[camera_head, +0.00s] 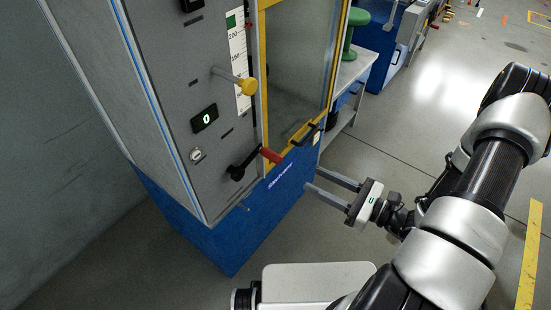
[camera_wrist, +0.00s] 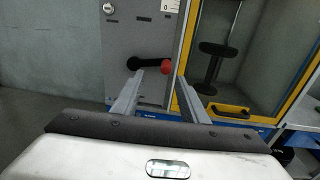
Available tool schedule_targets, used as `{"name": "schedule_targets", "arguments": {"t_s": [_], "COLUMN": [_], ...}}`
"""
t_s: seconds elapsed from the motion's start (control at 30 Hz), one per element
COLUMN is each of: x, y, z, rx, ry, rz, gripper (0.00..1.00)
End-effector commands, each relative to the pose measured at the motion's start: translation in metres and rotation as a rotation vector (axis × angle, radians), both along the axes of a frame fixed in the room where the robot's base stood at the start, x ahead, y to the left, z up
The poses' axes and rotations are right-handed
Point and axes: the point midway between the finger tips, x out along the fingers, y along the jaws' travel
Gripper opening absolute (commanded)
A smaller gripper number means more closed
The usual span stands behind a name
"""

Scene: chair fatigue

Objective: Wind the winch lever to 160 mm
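The winch lever (camera_head: 246,163) is a black crank with a red handle (camera_head: 271,155) low on the grey panel of the test machine. In the head view it points up and right from its hub. In the wrist view the black arm (camera_wrist: 147,63) lies nearly level, with the red handle (camera_wrist: 165,66) at its right end, seen between the finger lines. My gripper (camera_head: 312,179) is open and empty, right of and below the handle, fingers towards the machine; it also shows in the wrist view (camera_wrist: 158,80).
A small display (camera_head: 205,118) reads 0. A yellow-framed glass door (camera_head: 296,70) with a black handle (camera_head: 304,133) stands beside the panel. A side bench (camera_head: 352,70) with a green stool-shaped object (camera_head: 353,35) is behind. Floor right of the machine is open.

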Motion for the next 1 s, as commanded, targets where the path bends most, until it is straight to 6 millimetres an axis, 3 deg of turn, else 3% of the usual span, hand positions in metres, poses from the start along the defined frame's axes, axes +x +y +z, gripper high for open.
{"name": "schedule_targets", "arguments": {"t_s": [0.1, 0.27, 0.8, 1.0], "x": [0.002, 0.010, 0.079, 0.099], "y": [-0.006, 0.003, 0.093, 0.118], "z": [-0.016, -0.017, -0.018, -0.017], "rx": [0.035, 0.039, 0.036, 0.036], "ry": [0.024, 0.026, 0.024, 0.025], "rz": [-0.061, -0.069, -0.064, -0.065], "gripper": [0.40, 0.40, 0.40, 0.40]}}
